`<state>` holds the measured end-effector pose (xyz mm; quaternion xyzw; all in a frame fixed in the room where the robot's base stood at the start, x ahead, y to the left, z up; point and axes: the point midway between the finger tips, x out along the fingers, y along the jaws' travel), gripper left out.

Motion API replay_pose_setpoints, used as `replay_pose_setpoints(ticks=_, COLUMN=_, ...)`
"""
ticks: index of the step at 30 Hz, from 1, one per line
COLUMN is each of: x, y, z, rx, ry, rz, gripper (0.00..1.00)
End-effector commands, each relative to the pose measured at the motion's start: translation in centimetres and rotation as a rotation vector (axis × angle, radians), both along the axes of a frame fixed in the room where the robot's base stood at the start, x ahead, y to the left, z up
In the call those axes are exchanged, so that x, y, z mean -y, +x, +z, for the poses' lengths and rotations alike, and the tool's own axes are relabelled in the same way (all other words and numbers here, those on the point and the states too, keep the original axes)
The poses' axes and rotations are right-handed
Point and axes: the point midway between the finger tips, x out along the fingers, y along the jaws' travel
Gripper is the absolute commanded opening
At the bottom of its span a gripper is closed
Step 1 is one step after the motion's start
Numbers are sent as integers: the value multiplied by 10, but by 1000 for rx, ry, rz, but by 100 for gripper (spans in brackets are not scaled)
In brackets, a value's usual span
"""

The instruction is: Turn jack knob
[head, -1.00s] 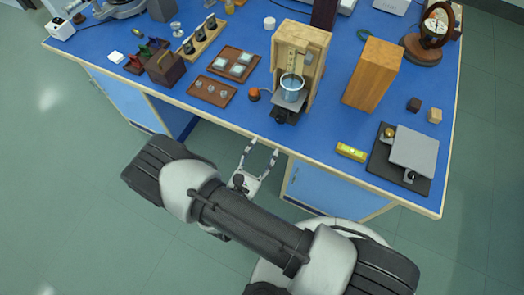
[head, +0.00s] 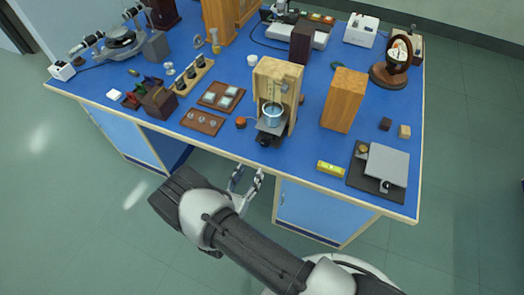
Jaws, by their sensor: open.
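A wooden stand (head: 291,82) near the bench's front edge holds a metal cup (head: 273,113) on a small dark support. A black knob (head: 264,141) projects from the front of that support. On the right, a grey-topped plate device (head: 387,164) sits on a black base, with a dark round knob (head: 385,186) at its front and a brass-coloured one (head: 364,148) at its back left. I cannot tell from the picture which knob is the jack's. My gripper (head: 248,172) is open and empty, in front of the bench's edge, just below the stand's knob in the picture and apart from it.
On the blue bench (head: 290,160), an orange-red piece (head: 240,122) lies left of the stand. A wooden block (head: 343,100) stands to the right. A yellow level (head: 330,168) lies near the front edge. Trays of small parts (head: 202,122) are at left. Cabinets (head: 320,210) are below.

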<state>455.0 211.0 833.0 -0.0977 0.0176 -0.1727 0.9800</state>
Motion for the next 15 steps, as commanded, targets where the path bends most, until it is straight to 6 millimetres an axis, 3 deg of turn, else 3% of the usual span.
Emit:
replay_pose_setpoints(ticks=9, x=25, y=66, z=0, rx=2, ry=3, rz=-5, gripper=50)
replay_pose_setpoints(ticks=15, x=35, y=96, z=0, rx=2, ry=2, rz=-2, gripper=50)
